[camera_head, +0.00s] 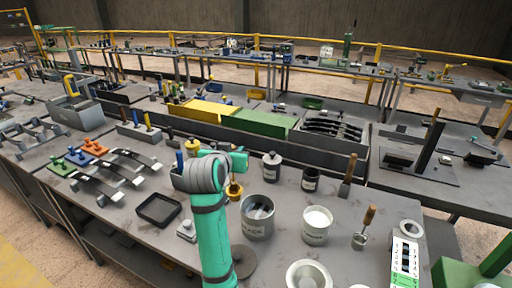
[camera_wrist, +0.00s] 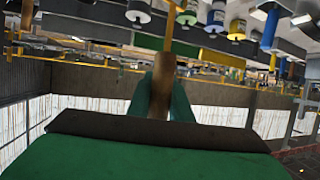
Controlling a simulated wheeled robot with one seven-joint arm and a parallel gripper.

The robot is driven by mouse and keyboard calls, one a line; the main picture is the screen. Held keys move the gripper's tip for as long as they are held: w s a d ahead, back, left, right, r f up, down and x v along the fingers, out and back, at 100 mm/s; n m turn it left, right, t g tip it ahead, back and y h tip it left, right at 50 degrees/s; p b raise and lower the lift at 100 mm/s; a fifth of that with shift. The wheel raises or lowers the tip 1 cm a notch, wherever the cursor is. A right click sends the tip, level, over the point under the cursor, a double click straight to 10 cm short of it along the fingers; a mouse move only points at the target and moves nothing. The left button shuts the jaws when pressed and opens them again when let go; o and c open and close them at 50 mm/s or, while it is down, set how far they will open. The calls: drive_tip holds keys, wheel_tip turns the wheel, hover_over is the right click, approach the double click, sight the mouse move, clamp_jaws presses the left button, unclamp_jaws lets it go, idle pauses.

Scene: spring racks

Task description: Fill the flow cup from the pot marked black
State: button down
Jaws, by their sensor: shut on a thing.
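My gripper (camera_head: 238,162) is above the bench, left of the pots. In the wrist view its green fingers (camera_wrist: 163,100) are shut on a brown, wood-coloured handle (camera_wrist: 162,76), with a thin rod beyond it. A small brass-coloured piece (camera_head: 235,189) shows just below the gripper; I cannot tell whether it is held or standing. A grey metal pot (camera_head: 257,226) with dark contents has a label too small to read surely. Beside it on the right is a pot of white contents (camera_head: 316,224). A small metal cup with an upright wooden handle (camera_head: 368,217) stands further right.
A black tray (camera_head: 159,210) lies left of my arm. Two dark bottles, one (camera_head: 271,168) and another (camera_head: 310,180), and a wooden-handled brush (camera_head: 348,176) stand behind the pots. A white bowl (camera_head: 308,276) and a numbered chart (camera_head: 404,262) are in front.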

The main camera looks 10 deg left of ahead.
drive_tip(key=w+d+r+m+h, duration=0.1)
drive_tip(key=d+r, duration=0.1)
drive_tip(key=d, duration=0.6)
drive_tip(key=shift+w, duration=0.2)
drive_tip(key=shift+s, duration=0.15)
wheel_tip(320, 180, down, 14)
drive_tip(key=shift+f, duration=0.15)
idle(1.0)
idle(1.0)
